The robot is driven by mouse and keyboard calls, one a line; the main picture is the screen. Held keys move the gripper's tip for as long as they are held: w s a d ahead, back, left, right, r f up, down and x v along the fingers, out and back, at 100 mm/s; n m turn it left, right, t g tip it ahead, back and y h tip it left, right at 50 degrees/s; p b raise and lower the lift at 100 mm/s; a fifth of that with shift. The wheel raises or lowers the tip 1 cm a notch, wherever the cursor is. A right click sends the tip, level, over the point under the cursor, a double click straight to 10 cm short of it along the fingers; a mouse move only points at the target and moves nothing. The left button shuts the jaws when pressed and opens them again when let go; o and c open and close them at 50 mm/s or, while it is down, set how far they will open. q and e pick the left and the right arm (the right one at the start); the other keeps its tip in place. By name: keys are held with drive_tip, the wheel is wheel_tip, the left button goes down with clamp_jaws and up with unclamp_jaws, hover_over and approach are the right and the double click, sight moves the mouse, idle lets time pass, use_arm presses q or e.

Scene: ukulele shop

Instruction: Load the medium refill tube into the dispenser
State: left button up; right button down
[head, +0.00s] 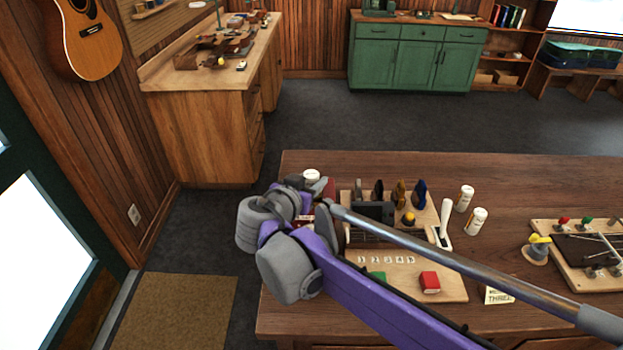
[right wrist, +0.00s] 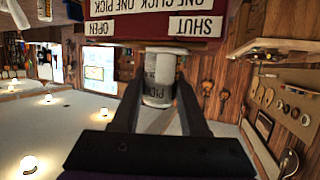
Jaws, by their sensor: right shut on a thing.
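My right gripper (head: 308,200) is at the left part of the work table in the head view. In the right wrist view its two fingers (right wrist: 160,82) are shut on a white refill tube (right wrist: 158,66) with dark print; its size cannot be read. The tube's far end is close to the red dispenser (right wrist: 150,24), labelled OPEN, SHUT and ONE CLICK ONE PICK; whether they touch is unclear. In the head view the dispenser (head: 329,188) is mostly hidden by my arm. Two white tubes (head: 465,198) (head: 477,221) stand on the table to the right. My left gripper is not in view.
Another board with coloured knobs (head: 580,250) is at the right. Table surface behind the tubes is clear.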

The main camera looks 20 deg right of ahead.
sight(308, 184)
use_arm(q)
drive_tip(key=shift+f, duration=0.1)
use_arm(e)
drive_tip(key=shift+f, duration=0.2)
drive_tip(key=c, duration=0.7)
unclamp_jaws()
drive_tip(key=shift+r, duration=0.1)
drive_tip(key=shift+p+v, duration=0.6)
drive_tip(key=shift+v, duration=1.4)
use_arm(q)
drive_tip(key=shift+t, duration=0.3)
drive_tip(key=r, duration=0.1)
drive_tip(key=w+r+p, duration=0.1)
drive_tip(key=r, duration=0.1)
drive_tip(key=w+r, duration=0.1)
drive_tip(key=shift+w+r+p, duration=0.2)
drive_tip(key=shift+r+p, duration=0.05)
drive_tip(key=shift+p, duration=0.1)
use_arm(e)
drive_tip(key=v, duration=0.7)
drive_tip(key=shift+s+d, duration=0.1)
